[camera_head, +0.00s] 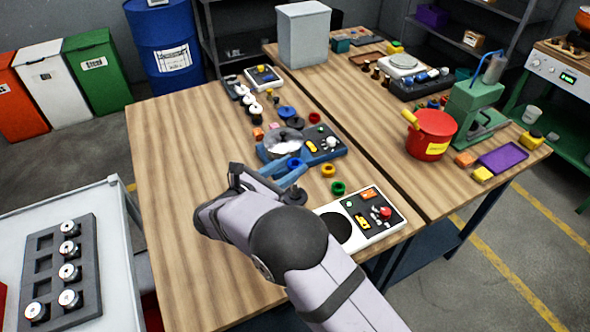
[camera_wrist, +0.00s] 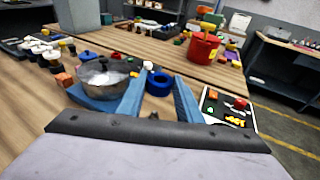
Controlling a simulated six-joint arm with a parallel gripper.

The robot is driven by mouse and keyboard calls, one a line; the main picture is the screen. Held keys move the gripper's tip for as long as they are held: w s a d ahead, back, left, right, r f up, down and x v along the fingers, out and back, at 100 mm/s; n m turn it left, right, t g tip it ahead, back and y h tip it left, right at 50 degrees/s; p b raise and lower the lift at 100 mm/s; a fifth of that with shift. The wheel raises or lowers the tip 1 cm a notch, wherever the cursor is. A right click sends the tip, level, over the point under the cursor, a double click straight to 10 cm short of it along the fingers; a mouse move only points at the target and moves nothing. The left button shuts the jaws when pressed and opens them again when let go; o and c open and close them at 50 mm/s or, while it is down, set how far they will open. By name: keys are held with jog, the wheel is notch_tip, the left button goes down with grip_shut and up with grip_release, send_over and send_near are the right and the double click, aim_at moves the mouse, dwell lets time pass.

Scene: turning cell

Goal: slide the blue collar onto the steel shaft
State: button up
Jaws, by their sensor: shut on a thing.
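My gripper (camera_head: 291,175) has blue fingers and reaches over the near side of the wooden table. In the wrist view, the blue collar (camera_wrist: 158,83) sits between the fingertips, and the gripper is shut on it. The collar (camera_head: 294,163) also shows in the head view, just beyond the fingers. A shiny round steel part (camera_head: 284,146) on a blue and dark machine stands just beyond and left of the collar. It also shows in the wrist view (camera_wrist: 104,79), partly behind the left finger. I cannot clearly make out the steel shaft. The collar is apart from the steel part.
Yellow (camera_head: 328,170) and green (camera_head: 338,188) rings lie right of the gripper. A white control panel (camera_head: 362,226) is at the near right. A red pot (camera_head: 431,134) stands farther right. The table's left part is clear. A grey tray (camera_head: 45,262) holds several metal parts.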

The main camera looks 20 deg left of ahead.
jog(key=shift+f, duration=0.1)
jog(key=shift+f+b, duration=1.55)
jog(key=shift+f, duration=0.7)
jog(key=shift+f+b, duration=1)
jog(key=shift+f, duration=0.2)
dwell(1.4)
jog(key=o, duration=1.6)
jog(key=shift+r, duration=0.15)
jog(key=shift+r+p, duration=2.55)
jog(key=shift+r, duration=1.05)
